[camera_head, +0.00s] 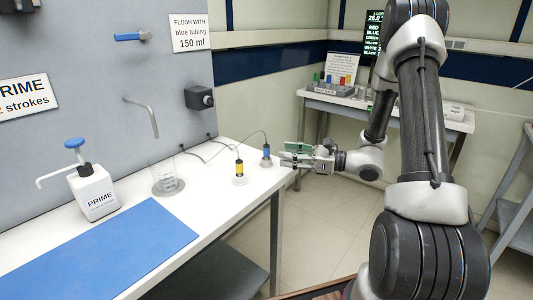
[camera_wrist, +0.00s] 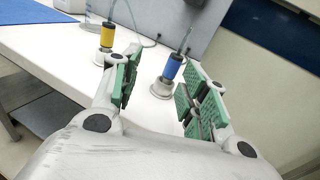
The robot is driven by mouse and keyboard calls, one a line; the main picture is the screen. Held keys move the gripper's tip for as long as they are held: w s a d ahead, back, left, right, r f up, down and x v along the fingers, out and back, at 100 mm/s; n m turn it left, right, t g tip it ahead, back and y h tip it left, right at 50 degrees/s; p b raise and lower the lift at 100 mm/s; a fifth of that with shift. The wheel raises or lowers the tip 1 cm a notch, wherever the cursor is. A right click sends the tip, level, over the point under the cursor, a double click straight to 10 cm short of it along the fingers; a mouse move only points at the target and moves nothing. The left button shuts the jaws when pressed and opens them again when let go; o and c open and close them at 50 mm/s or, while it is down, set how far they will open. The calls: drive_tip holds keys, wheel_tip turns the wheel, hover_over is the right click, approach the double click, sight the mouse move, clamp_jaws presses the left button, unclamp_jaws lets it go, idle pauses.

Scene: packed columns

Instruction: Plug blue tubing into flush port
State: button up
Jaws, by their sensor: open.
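The blue tubing plug (camera_head: 266,151) stands upright in a round holder near the right end of the white table, with a thin tube rising from its top. In the wrist view the blue plug (camera_wrist: 173,67) shows between and beyond the green finger pads. My gripper (camera_head: 283,156) is open and empty, just right of the blue plug. Its pads also show in the wrist view (camera_wrist: 160,95). A yellow plug (camera_head: 239,168) stands in a holder to the left. A dark box (camera_head: 199,97) on the grey wall may be the flush port; I cannot tell.
A glass beaker (camera_head: 166,177) stands under a bent metal spout (camera_head: 146,115). A white PRIME pump bottle (camera_head: 93,190) and a blue mat (camera_head: 110,255) lie farther left. A blue-handled lever (camera_head: 131,37) sticks out of the wall. A back bench (camera_head: 440,116) holds a colored rack.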

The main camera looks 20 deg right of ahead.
sight(270, 159)
drive_tip(key=shift+w+d+f+m+t, duration=0.55)
drive_tip(key=shift+w+m+t, duration=0.05)
drive_tip(key=shift+w+f+h, duration=0.15)
drive_tip(key=shift+w+h, duration=0.15)
drive_tip(key=x, duration=0.7)
drive_tip(key=shift+w+a+r, duration=0.15)
drive_tip(key=shift+a+r, duration=0.05)
drive_tip(key=shift+r, duration=0.05)
drive_tip(key=shift+c, duration=0.4)
drive_tip(key=c, duration=0.9)
